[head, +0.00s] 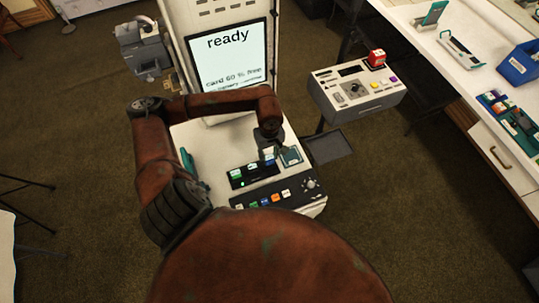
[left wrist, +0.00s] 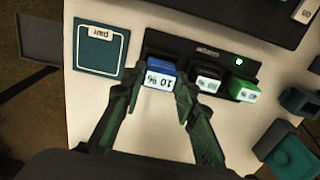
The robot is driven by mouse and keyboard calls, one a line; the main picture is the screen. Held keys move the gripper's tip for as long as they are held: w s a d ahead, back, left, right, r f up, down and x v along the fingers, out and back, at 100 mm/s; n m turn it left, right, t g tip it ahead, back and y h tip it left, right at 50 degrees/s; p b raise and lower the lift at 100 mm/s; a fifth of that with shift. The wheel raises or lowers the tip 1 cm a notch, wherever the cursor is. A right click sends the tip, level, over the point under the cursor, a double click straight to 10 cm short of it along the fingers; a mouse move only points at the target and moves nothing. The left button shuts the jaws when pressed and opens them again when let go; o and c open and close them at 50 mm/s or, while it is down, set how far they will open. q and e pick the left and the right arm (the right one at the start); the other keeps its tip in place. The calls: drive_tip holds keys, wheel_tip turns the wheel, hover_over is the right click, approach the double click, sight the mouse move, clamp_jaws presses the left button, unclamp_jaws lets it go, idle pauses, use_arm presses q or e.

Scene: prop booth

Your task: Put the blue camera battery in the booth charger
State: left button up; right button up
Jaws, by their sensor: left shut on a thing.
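The blue camera battery (left wrist: 161,72), with a white "10 %" label, is between the fingers of my left gripper (left wrist: 160,88) in the left wrist view. My left gripper (head: 270,150) is shut on it over the far right part of the black booth charger (head: 246,184) in the head view. In the left wrist view the battery is at the left end of the charger (left wrist: 221,58); I cannot tell how deep it sits. A black and white battery (left wrist: 208,78) and a green battery (left wrist: 243,90) stand in the charger beside it. My right gripper is out of view.
A teal square pad (left wrist: 103,46) lies next to the charger. A row of coloured buttons (head: 265,200) is in front of the charger. A screen reading "ready" (head: 230,55) stands behind. A side console (head: 355,90) and a white worktable (head: 465,75) are at the right.

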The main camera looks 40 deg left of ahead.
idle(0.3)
use_arm(q)
drive_tip(key=shift+f+b, duration=0.2)
drive_tip(key=shift+b, duration=0.2)
idle(0.6)
drive_tip(key=shift+f, duration=0.15)
drive_tip(key=shift+f+b, duration=0.5)
drive_tip(key=shift+b, duration=0.15)
drive_tip(key=shift+f, duration=0.1)
